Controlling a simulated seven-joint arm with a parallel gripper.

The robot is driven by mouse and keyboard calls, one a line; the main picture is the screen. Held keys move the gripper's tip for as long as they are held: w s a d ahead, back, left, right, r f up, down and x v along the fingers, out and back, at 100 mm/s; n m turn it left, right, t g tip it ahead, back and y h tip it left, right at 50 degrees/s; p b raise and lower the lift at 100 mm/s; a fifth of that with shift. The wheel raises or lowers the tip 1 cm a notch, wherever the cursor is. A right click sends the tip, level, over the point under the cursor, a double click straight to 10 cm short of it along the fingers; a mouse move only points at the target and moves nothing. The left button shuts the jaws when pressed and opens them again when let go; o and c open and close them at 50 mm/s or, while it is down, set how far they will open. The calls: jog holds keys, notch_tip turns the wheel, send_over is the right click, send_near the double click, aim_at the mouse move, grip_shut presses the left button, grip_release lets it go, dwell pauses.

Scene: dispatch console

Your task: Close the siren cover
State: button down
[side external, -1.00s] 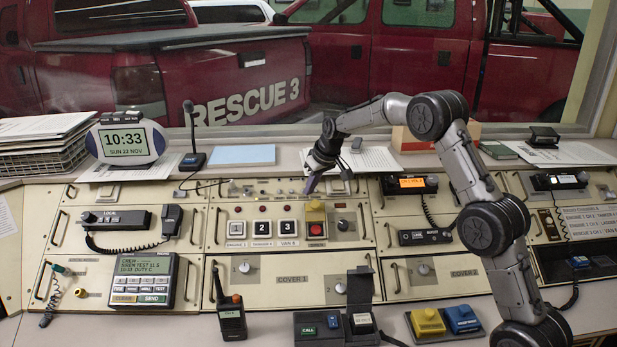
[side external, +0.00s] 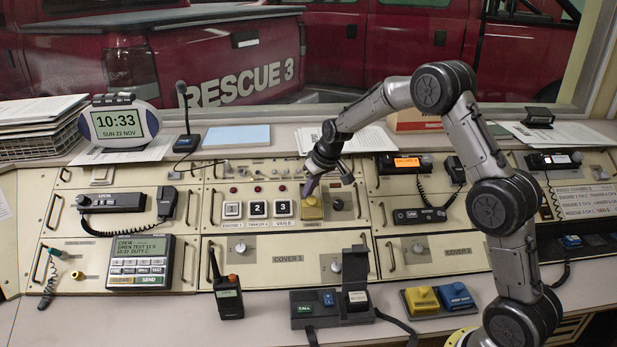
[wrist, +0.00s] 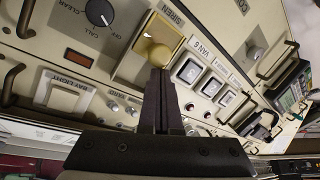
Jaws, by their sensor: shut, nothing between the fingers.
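The yellow siren cover (side external: 311,211) lies down over its button on the console panel, at the right end of the row of numbered buttons. The red button beneath it is hidden. In the wrist view the cover (wrist: 150,40) has a round yellow knob and the SIREN label beside it. My gripper (side external: 307,192) is shut and empty, with its fingertips at the upper edge of the cover. In the wrist view the fingertips (wrist: 160,72) meet the picture of the knob; I cannot tell whether they touch it.
Numbered buttons (side external: 257,209) sit left of the cover, and a black rotary knob (side external: 337,204) sits to its right. A flip-up black lid (side external: 355,267) stands open on the desk box below. A handheld radio (side external: 228,297) stands on the front desk.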

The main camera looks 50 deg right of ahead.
aim_at(302, 201)
jog(key=shift+s+a+f, duration=0.1)
jog(key=shift+a, duration=0.05)
jog(key=w+r, duration=0.3)
jog(key=shift+w+d, duration=0.2)
jog(key=shift+d, duration=0.1)
jog(key=s+a+r+n+t, duration=0.1)
jog(key=s+a+r, duration=0.25)
jog(key=r, duration=0.55)
jog(key=s+a+r+t, duration=0.1)
jog(key=s+a+r, duration=0.3)
jog(key=r, duration=0.5)
jog(key=s+a+r, duration=0.2)
jog(key=s, duration=0.4)
jog(key=s+a+r, duration=0.2)
jog(key=s, duration=0.3)
jog(key=s+a+f+n, duration=0.1)
jog(key=s+a+f, duration=0.15)
jog(key=s, duration=0.95)
jog(key=s+a+f+g, duration=0.1)
jog(key=s+f, duration=0.8)
jog(key=s, duration=0.2)
jog(key=shift+g+y, duration=0.3)
jog(key=shift+y, duration=0.1)
